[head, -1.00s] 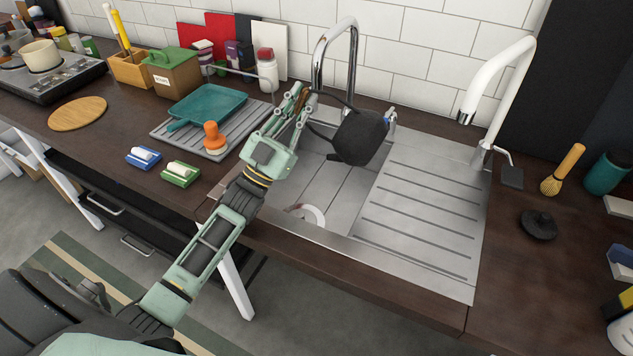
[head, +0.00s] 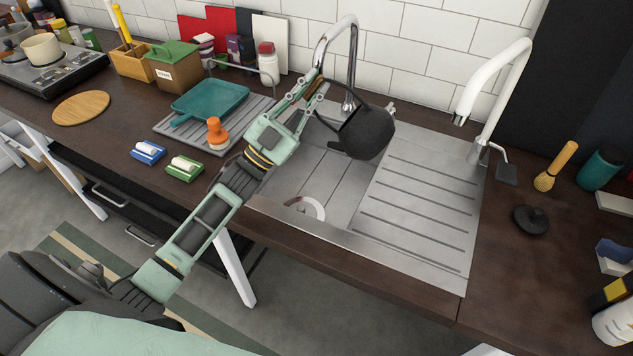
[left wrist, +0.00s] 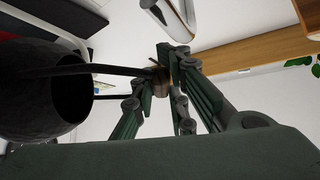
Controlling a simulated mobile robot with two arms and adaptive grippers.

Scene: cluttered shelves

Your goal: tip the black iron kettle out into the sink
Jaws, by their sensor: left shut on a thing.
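The black iron kettle (head: 364,134) hangs tilted above the sink (head: 318,184), near its back, with its spout toward the lower left. No liquid can be made out. My left gripper (head: 314,88) is shut on the kettle's arched handle, to the left of the body. In the left wrist view the fingers (left wrist: 162,76) close around the handle's brown grip, and the kettle's dark round opening (left wrist: 72,86) shows without a lid. A black lid (head: 531,220) lies on the counter at the right. My right gripper is not in view.
A chrome faucet (head: 348,55) rises close behind the kettle. A white faucet (head: 497,95) stands right of the ribbed drainboard (head: 415,210), which is clear.

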